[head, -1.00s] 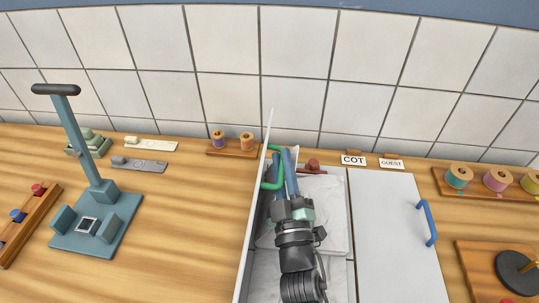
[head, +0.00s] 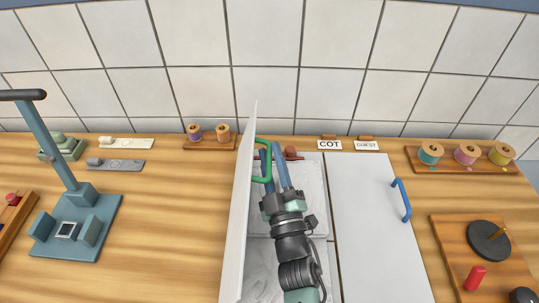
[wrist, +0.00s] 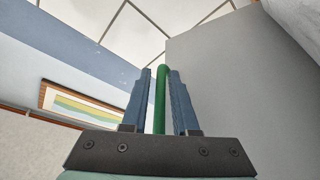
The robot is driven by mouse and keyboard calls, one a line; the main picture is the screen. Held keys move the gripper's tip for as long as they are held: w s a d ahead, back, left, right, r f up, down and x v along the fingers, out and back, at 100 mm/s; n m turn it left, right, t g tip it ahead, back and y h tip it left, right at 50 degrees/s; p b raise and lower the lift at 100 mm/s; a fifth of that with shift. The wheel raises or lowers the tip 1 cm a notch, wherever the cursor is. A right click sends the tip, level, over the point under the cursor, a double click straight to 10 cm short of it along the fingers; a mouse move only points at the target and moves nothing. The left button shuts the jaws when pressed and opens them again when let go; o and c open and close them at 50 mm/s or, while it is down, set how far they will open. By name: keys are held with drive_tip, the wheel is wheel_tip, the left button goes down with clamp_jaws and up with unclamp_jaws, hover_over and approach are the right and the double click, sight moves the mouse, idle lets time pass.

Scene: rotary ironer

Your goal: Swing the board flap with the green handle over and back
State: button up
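The board flap (head: 241,205) with the green handle (head: 265,146) stands roughly upright, seen almost edge-on in the head view. The handle is a loop on its right face. My gripper (head: 273,158) reaches to it from the front right. In the wrist view, one bar of the green handle (wrist: 160,100) passes between the two blue fingers of my gripper (wrist: 159,80). A narrow gap shows on each side of the bar, so the fingers look open around it. The grey flap face fills the right of that view.
Right of the flap is a pale marbled bay (head: 312,210), then a flat white panel (head: 375,225) with a blue handle (head: 401,200). COT (head: 329,145) and GUEST (head: 367,145) labels stand behind. A blue-grey stand (head: 75,225) is at left; the wooden counter between is clear.

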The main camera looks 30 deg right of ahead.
drive_tip(key=s+a+b, duration=0.3)
drive_tip(key=s+a, duration=0.1)
drive_tip(key=s, duration=0.8)
drive_tip(key=shift+s+a+f, duration=0.15)
drive_tip(key=shift+s+a, duration=0.05)
idle(0.5)
